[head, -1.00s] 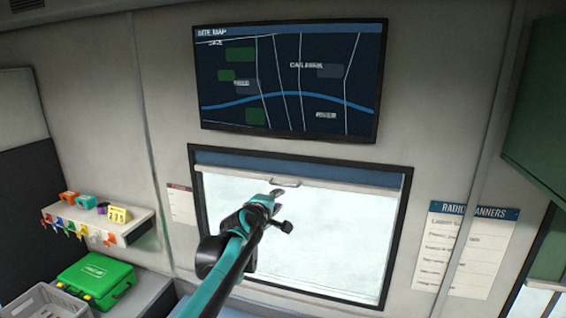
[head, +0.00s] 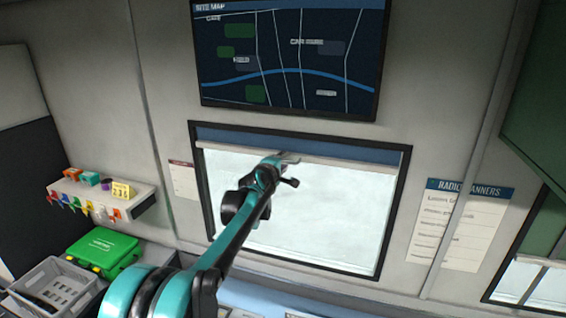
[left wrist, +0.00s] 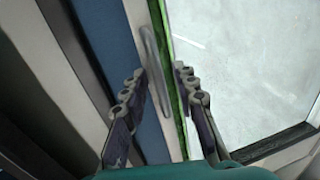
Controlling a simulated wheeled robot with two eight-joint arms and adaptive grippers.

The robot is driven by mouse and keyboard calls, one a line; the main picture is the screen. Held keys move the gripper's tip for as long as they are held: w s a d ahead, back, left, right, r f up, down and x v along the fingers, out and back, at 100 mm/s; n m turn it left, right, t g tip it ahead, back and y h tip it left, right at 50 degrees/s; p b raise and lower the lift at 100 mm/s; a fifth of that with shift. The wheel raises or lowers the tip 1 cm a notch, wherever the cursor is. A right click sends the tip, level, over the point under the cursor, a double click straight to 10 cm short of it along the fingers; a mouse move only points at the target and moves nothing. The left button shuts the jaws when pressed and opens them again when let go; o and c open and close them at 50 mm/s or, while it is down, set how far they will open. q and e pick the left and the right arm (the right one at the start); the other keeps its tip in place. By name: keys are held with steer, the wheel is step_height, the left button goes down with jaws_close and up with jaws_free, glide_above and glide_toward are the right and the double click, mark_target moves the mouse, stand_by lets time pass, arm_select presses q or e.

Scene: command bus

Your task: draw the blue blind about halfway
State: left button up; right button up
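The blue blind (head: 345,152) is a short band across the top of the window, with a pale bottom bar (head: 345,162). Most of the pane below it is uncovered. In the left wrist view the blind (left wrist: 128,45) runs as a blue band, and its grey handle (left wrist: 156,70) sticks out from the bar. My left gripper (head: 292,159) is at the bar, covering most of the handle in the head view. In the left wrist view its fingers (left wrist: 160,85) are apart, with the handle between them; I see no clear contact. My right gripper is not in view.
A dark frame (head: 395,220) surrounds the window. A site map screen (head: 290,60) hangs above it. A notice (head: 450,225) is on the wall to the right. A small shelf (head: 125,203), a green case (head: 103,250) and a grey crate (head: 50,285) are at the left.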

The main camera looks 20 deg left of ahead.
arm_select(q)
steer(key=shift+c, duration=0.2)
jaws_close()
step_height(320, 180, down, 27)
steer(key=b, duration=1.7)
steer(key=shift+r, duration=0.15)
steer(key=shift+o, duration=0.2)
jaws_free()
steer(key=shift+s, duration=0.15)
steer(key=v, duration=1.2)
